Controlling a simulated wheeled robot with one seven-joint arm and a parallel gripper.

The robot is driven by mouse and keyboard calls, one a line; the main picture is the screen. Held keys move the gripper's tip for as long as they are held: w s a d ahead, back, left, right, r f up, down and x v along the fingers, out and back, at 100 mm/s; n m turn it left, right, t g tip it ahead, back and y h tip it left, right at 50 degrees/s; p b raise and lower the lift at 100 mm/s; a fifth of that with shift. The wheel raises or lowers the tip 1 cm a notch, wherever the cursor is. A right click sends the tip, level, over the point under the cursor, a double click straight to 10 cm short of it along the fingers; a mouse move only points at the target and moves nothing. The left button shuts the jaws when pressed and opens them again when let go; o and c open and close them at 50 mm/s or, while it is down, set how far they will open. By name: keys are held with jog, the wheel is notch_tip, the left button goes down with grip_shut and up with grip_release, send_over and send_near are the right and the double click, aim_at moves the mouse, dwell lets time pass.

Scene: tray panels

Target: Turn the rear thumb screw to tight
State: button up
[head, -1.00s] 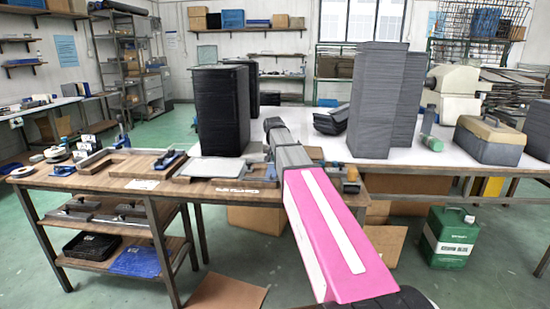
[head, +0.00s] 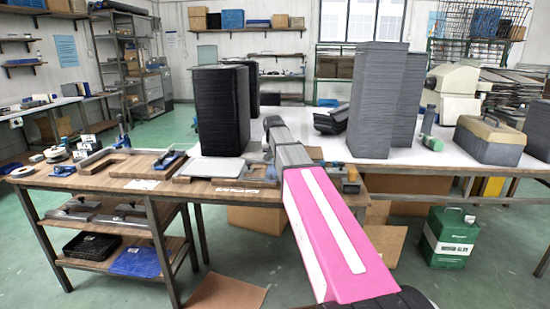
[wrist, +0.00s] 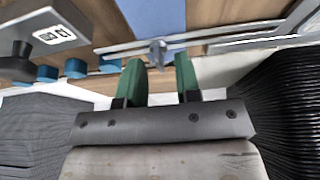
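In the wrist view my gripper (wrist: 158,65) has two green fingers standing apart with a gap between them. A small grey thumb screw (wrist: 157,50) shows in line with this gap, by the fingertips. I cannot tell whether the fingers touch it or how far it is turned. It sits at a grey metal rail (wrist: 200,41), beside a blue panel (wrist: 154,15) on wood. In the head view my pink arm reaches over the bench, and my gripper and the screw cannot be made out there.
In the wrist view, several blue knobs (wrist: 75,68) and a grey block with white labels (wrist: 45,32) lie to the left. Dark ribbed stacks flank both sides. In the head view a tall black stack (head: 222,110) and a grey stack (head: 375,100) stand near my arm.

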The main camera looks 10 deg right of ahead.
jog(key=v, duration=1)
jog(key=shift+s, duration=0.1)
